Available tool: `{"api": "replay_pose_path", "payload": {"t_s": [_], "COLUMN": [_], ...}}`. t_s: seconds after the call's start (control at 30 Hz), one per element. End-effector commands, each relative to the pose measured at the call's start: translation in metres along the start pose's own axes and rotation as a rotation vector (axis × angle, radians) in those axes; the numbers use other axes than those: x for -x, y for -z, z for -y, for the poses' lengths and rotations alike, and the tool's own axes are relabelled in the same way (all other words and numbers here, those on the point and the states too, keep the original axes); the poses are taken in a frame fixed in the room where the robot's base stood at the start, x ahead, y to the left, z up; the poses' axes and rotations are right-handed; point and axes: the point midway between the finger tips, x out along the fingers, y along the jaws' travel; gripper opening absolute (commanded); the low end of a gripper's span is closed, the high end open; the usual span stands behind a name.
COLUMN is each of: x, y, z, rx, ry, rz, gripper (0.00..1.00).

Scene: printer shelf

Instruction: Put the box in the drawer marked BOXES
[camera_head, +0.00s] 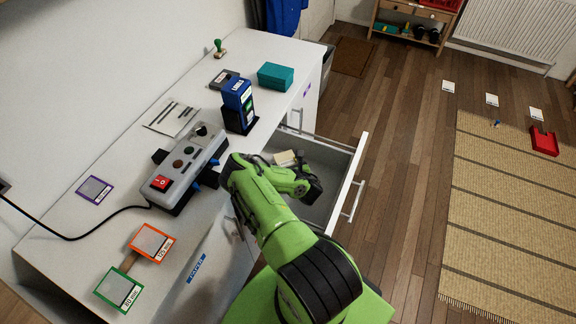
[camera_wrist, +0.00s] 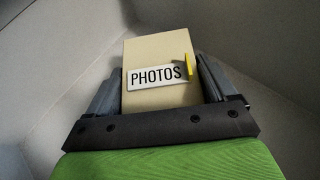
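A cream box (camera_wrist: 158,58) labelled PHOTOS, with a small yellow tab at its right, sits between the two fingers of my gripper (camera_wrist: 160,88) in the wrist view. The fingers lie close against both its sides. In the head view the box (camera_head: 286,157) shows inside the open drawer (camera_head: 340,163), below the counter top, and my gripper (camera_head: 305,178) reaches into the drawer beside it. Grey drawer walls surround the box in the wrist view. I cannot tell whether the box touches the drawer floor. The open drawer's label is not visible.
On the white counter (camera_head: 287,53) stand a teal box (camera_head: 275,76), a blue labels dispenser (camera_head: 238,105), a grey device (camera_head: 184,165) with a red switch, and a green-handled stamp (camera_head: 219,48). A PAPER label (camera_head: 197,268) is on the cabinet front.

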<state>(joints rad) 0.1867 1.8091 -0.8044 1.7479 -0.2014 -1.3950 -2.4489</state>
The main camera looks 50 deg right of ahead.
Motion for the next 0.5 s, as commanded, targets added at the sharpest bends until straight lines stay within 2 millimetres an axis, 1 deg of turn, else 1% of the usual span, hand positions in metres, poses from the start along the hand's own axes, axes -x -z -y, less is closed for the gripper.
{"api": "replay_pose_path", "payload": {"t_s": [0.03, 0.1, 0.3, 0.37, 0.47, 0.5], "x": [0.0, 0.0, 0.0, 0.002, 0.019, 0.028], "y": [0.001, 0.001, 0.0, -0.003, -0.003, -0.003], "z": [0.0, 0.0, 0.0, 0.0, 0.0, 0.0], "rx": [-0.001, -0.001, -0.001, -0.001, -0.001, 0.001], "ry": [0.0, 0.0, 0.0, 0.0, 0.002, 0.002], "rz": [-0.001, -0.001, -0.001, -0.001, -0.005, -0.006], "gripper": [0.91, 1.0, 1.0, 1.0, 1.0, 1.0]}}
